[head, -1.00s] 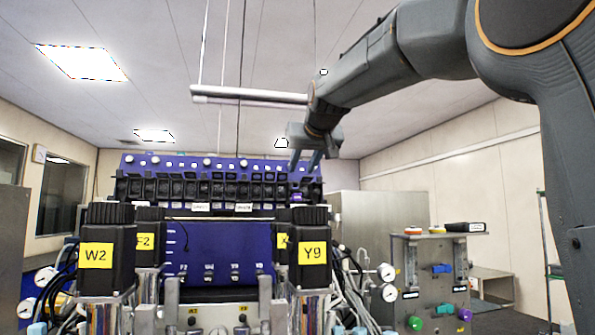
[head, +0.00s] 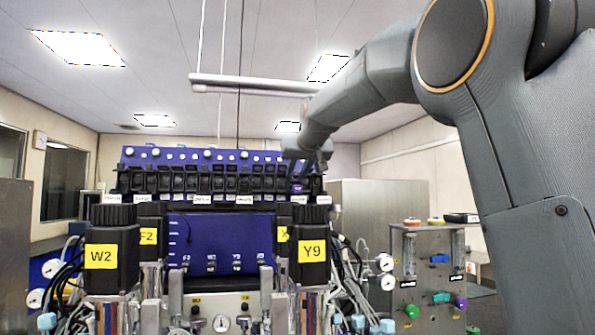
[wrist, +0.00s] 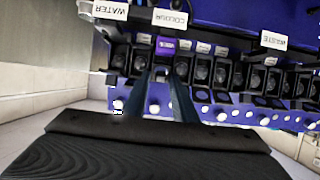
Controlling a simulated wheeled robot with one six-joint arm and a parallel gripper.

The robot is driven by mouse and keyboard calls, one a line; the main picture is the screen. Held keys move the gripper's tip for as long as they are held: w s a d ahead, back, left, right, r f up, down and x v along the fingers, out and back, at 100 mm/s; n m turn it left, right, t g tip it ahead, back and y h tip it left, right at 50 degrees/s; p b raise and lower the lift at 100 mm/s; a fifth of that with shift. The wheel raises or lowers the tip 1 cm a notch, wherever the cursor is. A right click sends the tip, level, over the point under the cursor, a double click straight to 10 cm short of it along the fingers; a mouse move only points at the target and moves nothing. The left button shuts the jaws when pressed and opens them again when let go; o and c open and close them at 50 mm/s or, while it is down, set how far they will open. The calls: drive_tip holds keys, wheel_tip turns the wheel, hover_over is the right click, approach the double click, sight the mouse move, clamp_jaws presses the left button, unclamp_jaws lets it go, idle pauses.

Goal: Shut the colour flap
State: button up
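A small purple flap (wrist: 166,46) shows beside the COLOUR label (wrist: 170,18) in the wrist view, at one end of a row of black blocks. It shows as a small purple patch (head: 297,188) at the right end of the row in the head view. I cannot tell how far it is tilted. My gripper (wrist: 165,76) has its two fingers apart with a gap between them, nothing held. The fingertips point at the purple flap; whether they touch it is unclear. In the head view my gripper (head: 305,164) is partly hidden by its own wrist.
The WATER label (wrist: 110,10) and WASTE label (wrist: 273,40) flank the COLOUR label. Black-topped vessels W2 (head: 100,256) and Y9 (head: 312,251) stand in front below. A white horizontal bar (head: 250,85) hangs above. A steel panel with coloured knobs (head: 425,270) stands right.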

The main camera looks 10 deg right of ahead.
drive_tip(key=shift+c, duration=0.6)
drive_tip(key=shift+f+b, duration=0.1)
drive_tip(key=shift+b, duration=0.3)
drive_tip(key=shift+f+t+b, duration=0.15)
drive_tip(key=shift+t+b, duration=0.15)
drive_tip(key=shift+b, duration=0.7)
drive_tip(key=t+b, duration=0.1)
drive_tip(key=b, duration=0.4)
drive_tip(key=f+t+b, duration=0.1)
drive_tip(key=b, duration=0.4)
drive_tip(key=shift+t, duration=0.4)
drive_tip(key=t+b, duration=0.1)
drive_tip(key=b, duration=0.2)
drive_tip(key=shift+r, duration=0.1)
